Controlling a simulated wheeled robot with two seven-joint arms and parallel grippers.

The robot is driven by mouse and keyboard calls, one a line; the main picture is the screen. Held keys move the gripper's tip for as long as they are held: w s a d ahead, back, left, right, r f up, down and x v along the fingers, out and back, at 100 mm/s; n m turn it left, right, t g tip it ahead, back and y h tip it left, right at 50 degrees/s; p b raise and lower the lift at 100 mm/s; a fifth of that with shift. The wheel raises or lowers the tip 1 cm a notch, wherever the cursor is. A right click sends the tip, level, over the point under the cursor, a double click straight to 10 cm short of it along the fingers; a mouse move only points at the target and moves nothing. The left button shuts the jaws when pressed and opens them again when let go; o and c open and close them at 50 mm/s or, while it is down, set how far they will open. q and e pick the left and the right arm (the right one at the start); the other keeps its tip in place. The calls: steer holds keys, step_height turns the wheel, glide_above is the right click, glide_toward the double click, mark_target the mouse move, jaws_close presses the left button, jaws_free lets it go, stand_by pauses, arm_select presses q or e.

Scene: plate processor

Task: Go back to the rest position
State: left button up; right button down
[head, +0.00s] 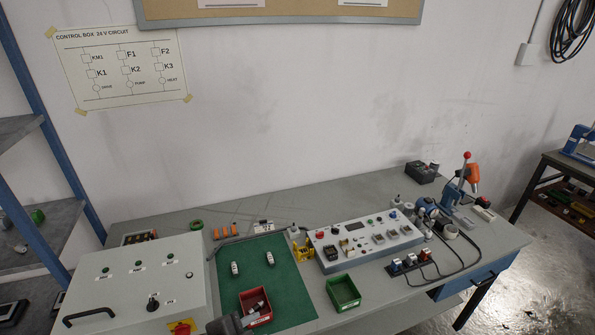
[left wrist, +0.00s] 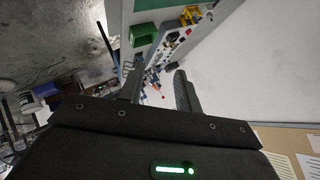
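My left gripper (left wrist: 158,85) shows in the left wrist view with its two dark fingers apart and nothing held between them. It points along the workbench (head: 349,187), with the wall on the right of that picture. My right gripper is in neither view.
A grey control box (head: 130,275) stands at the bench's left, beside a green mat (head: 288,290). A shelf (head: 40,215) is at the far left.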

arm_select(q)
steer(key=s+a+f+n+g+y, duration=0.3)
steer(key=s+a+f+n, duration=0.3)
steer(key=s+a+n, duration=0.15)
steer(key=s+a+f+n+g+y, duration=0.25)
steer(key=s+a+f+n, duration=0.3)
steer(key=s+a, duration=0.3)
step_height(320, 180, down, 35)
steer(key=s+g+b, duration=0.2)
steer(key=s+b, duration=0.1)
steer(key=b, duration=0.5)
steer(key=s+a+f+b, duration=0.1)
steer(key=s+f+b, duration=0.2)
steer(key=s+f, duration=0.4)
steer(key=s+a+f+b, duration=0.1)
steer(key=s+f+b, duration=0.2)
steer(key=s+f, duration=0.5)
step_height(320, 180, down, 6)
steer(key=shift+s+r+g, duration=0.2)
steer(key=shift+g, duration=0.15)
steer(key=shift+s+a, duration=0.1)
steer(key=shift+a, duration=0.05)
